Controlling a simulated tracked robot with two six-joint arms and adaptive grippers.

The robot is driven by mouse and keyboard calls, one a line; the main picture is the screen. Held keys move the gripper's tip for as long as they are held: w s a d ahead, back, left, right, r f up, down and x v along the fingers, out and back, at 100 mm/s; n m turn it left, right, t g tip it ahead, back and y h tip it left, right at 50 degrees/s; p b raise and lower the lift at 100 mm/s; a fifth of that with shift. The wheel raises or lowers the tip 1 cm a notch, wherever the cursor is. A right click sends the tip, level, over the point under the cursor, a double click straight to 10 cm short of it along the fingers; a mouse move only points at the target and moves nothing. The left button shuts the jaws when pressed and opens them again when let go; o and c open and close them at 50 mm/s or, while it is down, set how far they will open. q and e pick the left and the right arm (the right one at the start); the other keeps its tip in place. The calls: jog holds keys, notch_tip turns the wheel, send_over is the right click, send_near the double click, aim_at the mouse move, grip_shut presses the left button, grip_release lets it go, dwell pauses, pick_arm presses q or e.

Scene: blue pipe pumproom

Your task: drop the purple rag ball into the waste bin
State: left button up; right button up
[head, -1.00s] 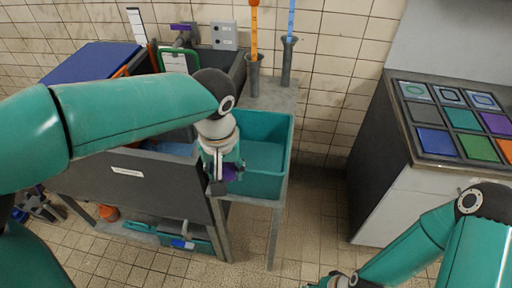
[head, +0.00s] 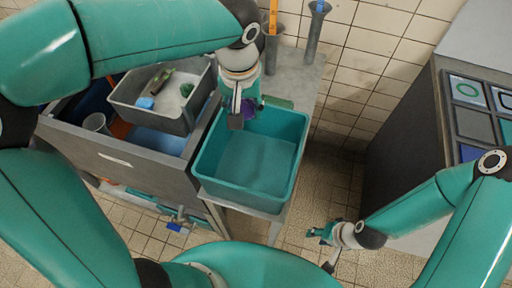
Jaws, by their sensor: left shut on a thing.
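My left gripper (head: 243,116) is shut on the purple rag ball (head: 249,109), which is mostly hidden by the fingers. It holds the ball over the back left part of an open teal bin (head: 206,158). I cannot tell the exact height above it. The bin has a bare floor where I can see it and stands on a grey table; I see no label marking it as the waste bin. My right gripper (head: 321,246) is low at the right, over the tiled floor, with its fingers apart and nothing between them.
Left of the bin is a dark grey cart (head: 120,160) with a grey tray (head: 178,124) holding small items. Holders with orange and blue handles stand behind the bin. A cabinet with coloured squares (head: 472,125) is at the right. Floor between is clear.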

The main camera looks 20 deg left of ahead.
pick_arm(q)
jog(key=f+b, duration=0.1)
jog(key=f, duration=0.1)
jog(key=f+b, duration=0.3)
jog(key=shift+d+f, duration=0.25)
jog(key=shift+f, duration=0.15)
jog(key=o, duration=1.2)
jog(key=r, duration=0.4)
jog(key=s+r, duration=0.1)
jog(key=r, duration=0.7)
jog(key=shift+s+d, duration=0.1)
jog(key=shift+s, duration=0.1)
jog(key=shift+f, duration=0.1)
